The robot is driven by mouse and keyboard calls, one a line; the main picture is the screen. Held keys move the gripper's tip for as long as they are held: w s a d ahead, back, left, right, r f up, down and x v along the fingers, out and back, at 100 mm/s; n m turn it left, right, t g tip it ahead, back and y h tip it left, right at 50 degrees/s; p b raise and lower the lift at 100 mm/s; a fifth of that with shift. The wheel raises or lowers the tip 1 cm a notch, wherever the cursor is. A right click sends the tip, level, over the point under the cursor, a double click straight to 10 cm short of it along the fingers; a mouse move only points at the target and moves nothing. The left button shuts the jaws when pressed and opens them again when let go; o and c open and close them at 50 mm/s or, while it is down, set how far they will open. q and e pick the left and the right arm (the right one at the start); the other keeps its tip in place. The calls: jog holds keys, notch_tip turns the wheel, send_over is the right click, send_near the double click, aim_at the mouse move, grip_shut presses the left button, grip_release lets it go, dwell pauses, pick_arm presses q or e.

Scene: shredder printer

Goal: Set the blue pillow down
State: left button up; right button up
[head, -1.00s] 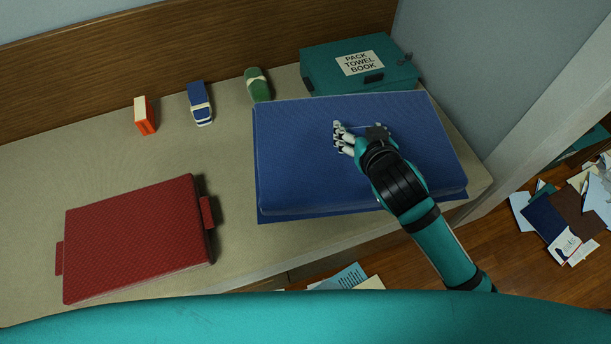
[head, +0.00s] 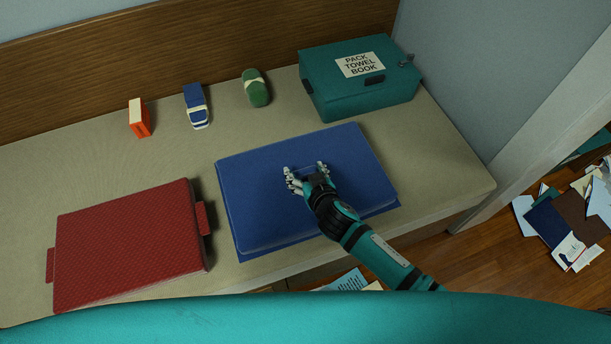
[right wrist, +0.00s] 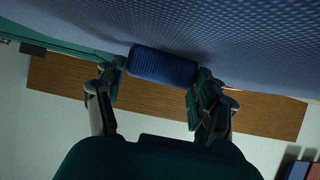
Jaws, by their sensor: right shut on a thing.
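The blue pillow (head: 265,185) is a wide, flat blue slab over the middle of the beige bench top, right of the red cushion. It lies nearly level, very low over or on the bench; I cannot tell if its whole underside touches. My right gripper (head: 306,172) is over the pillow's upper face. In the right wrist view my right gripper (right wrist: 155,88) is shut on a ribbed blue grip (right wrist: 163,66) of the pillow, with a finger at each end. The pillow's textured face (right wrist: 240,35) fills the top of that view. My left gripper is not in view.
A red cushion (head: 130,240) with side tabs lies at left. A labelled teal box (head: 360,85) stands back right. The bench's right end is clear.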

jog(key=shift+w+f, duration=0.1)
jog(key=shift+f, duration=0.6)
jog(key=o, duration=1.7)
jog(key=shift+f, duration=0.15)
jog(key=shift+r, duration=0.2)
jog(key=p+v, duration=0.1)
jog(key=v, duration=1.1)
jog(key=shift+f, duration=0.1)
